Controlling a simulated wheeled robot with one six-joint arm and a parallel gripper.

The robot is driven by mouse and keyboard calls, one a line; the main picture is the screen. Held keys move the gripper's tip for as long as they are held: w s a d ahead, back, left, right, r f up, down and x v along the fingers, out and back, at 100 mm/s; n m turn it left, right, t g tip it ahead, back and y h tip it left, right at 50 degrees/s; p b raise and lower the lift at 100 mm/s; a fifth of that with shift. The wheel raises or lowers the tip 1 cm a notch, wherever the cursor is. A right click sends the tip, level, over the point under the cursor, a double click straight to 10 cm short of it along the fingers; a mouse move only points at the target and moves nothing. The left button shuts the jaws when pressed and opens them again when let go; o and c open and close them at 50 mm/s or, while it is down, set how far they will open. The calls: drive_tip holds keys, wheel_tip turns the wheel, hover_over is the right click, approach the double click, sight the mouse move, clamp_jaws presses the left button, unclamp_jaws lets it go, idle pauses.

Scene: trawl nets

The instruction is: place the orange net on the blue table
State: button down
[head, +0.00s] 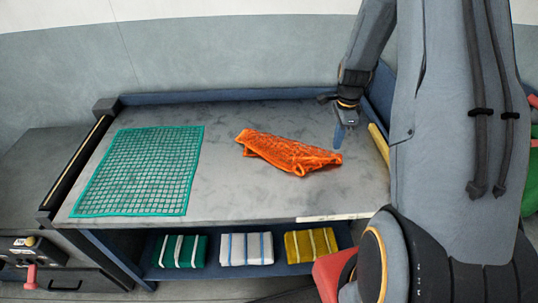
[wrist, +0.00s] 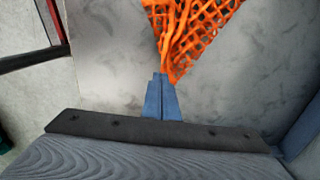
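The orange net (head: 290,152) lies bunched in a loose heap on the grey top of the blue-framed table (head: 225,200), right of the middle. My gripper (head: 338,138) points down by the net's right end, with its blue fingers close together. In the wrist view, the fingers (wrist: 161,98) look shut, and a narrow corner of the orange net (wrist: 190,35) shows just past their tips. I cannot tell whether the tips touch the net; no net is clearly seen between them.
A green net (head: 140,172) lies flat on the table's left. Folded green (head: 180,251), white (head: 246,249) and yellow (head: 311,245) bundles sit on the shelf below. A raised blue edge (head: 220,96) runs along the back. The front middle of the tabletop is clear.

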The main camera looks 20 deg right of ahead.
drive_tip(key=f, duration=0.4)
drive_tip(key=shift+w+d, duration=0.1)
drive_tip(key=shift+d, duration=0.15)
drive_tip(key=shift+f, duration=0.15)
drive_tip(key=shift+f+b, duration=1.3)
drive_tip(key=shift+f, duration=0.75)
wheel_tip(320, 180, up, 9)
drive_tip(key=p, duration=0.3)
drive_tip(key=s+a+r+n+b, duration=0.2)
drive_tip(key=s+a+n+b, duration=0.3)
drive_tip(key=a+n, duration=0.5)
drive_tip(key=s+a+r+n+t+b, duration=0.1)
drive_tip(key=s+a+r+n+b, duration=0.1)
drive_tip(key=s+a+n+b, duration=0.4)
drive_tip(key=s+a+n, duration=0.4)
drive_tip(key=a, duration=0.1)
drive_tip(key=shift+a+n, duration=0.3)
drive_tip(key=shift+a, duration=0.05)
